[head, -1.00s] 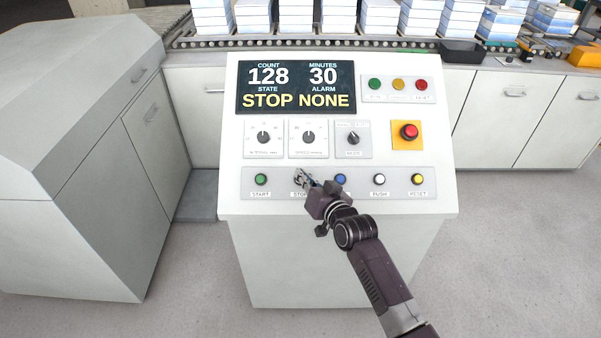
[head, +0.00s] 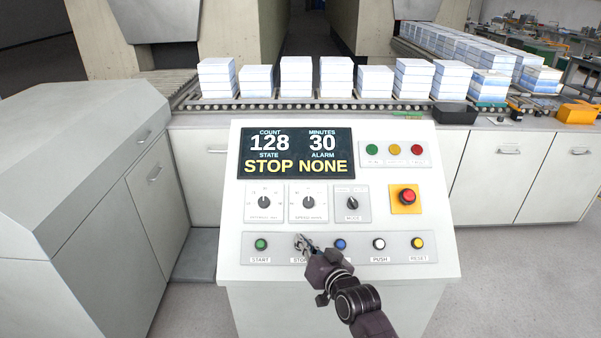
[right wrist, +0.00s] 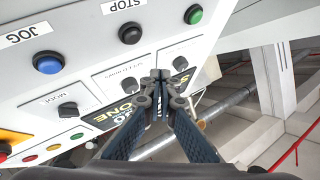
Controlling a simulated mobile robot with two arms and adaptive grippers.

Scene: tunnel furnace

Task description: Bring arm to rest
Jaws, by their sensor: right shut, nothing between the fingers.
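My right gripper (head: 303,242) is in front of the sloping control panel (head: 300,272), over the lower button row. It covers the STOP button in the head view. Its fingers are closed together and empty in the right wrist view (right wrist: 160,76). There, the black STOP button (right wrist: 130,33) shows clear of the fingertips, between the green START button (right wrist: 194,14) and the blue JOG button (right wrist: 47,62). I cannot tell the exact gap to the panel. The display (head: 296,153) reads count 128, minutes 30, state STOP, alarm NONE. My left gripper is not in view.
A red emergency button (head: 408,196) on a yellow plate sits at the panel's right. Behind are a roller conveyor (head: 330,106) and several white stacks (head: 296,75). A grey cabinet (head: 75,170) stands at the left. The floor at the right (head: 520,275) is clear.

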